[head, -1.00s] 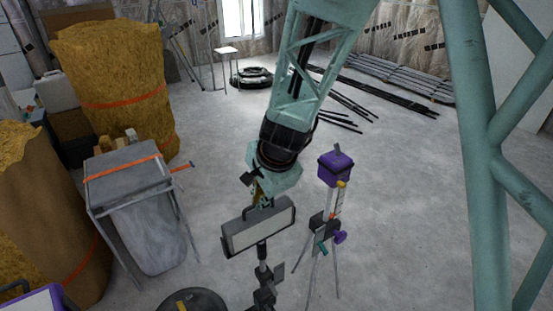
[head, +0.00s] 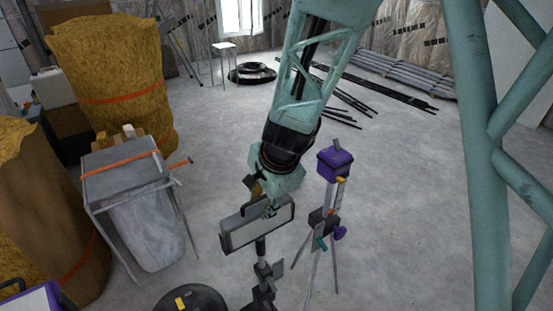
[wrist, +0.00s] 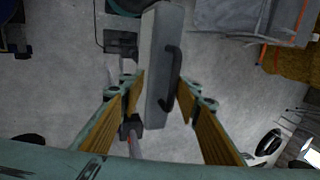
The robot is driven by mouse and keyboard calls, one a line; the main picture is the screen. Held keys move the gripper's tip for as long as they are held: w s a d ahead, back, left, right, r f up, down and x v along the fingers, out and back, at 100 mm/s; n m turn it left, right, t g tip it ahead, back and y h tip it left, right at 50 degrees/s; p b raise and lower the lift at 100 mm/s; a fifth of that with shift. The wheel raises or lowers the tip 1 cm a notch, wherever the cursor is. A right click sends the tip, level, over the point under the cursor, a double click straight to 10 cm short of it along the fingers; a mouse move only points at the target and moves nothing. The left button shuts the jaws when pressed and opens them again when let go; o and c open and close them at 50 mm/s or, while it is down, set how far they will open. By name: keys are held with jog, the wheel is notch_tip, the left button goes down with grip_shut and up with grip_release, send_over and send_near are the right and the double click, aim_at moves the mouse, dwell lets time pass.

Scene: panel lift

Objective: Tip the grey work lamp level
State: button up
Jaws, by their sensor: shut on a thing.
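The grey work lamp (head: 240,234) stands on a dark stand in the head view. Its long head is tilted, with the left end lower than the right. My gripper (head: 270,208) is at the top of the lamp head, over its handle. In the wrist view the lamp head (wrist: 157,50) lies between the two fingers of my gripper (wrist: 160,88), with its dark curved handle (wrist: 171,78) on the right side. My gripper is shut on the lamp; the exact contact is hard to see.
A purple device on a tripod (head: 335,160) stands close to the right of the lamp. A grey work table (head: 122,178) and yellow insulation rolls (head: 108,75) are at the left. A round black object (head: 190,300) lies at the front. The floor on the right is open.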

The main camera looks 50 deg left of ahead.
jog(key=shift+s+r, duration=0.35)
jog(key=shift+r, duration=0.05)
jog(key=shift+c, duration=0.2)
jog(key=shift+d+r, duration=0.1)
jog(key=shift+r, duration=0.05)
jog(key=s+d+r, duration=0.1)
jog(key=d+r, duration=0.1)
jog(key=d, duration=1)
jog(key=shift+s+d+r, duration=0.2)
jog(key=shift+d+r, duration=0.1)
jog(key=shift+w, duration=0.1)
dwell(0.8)
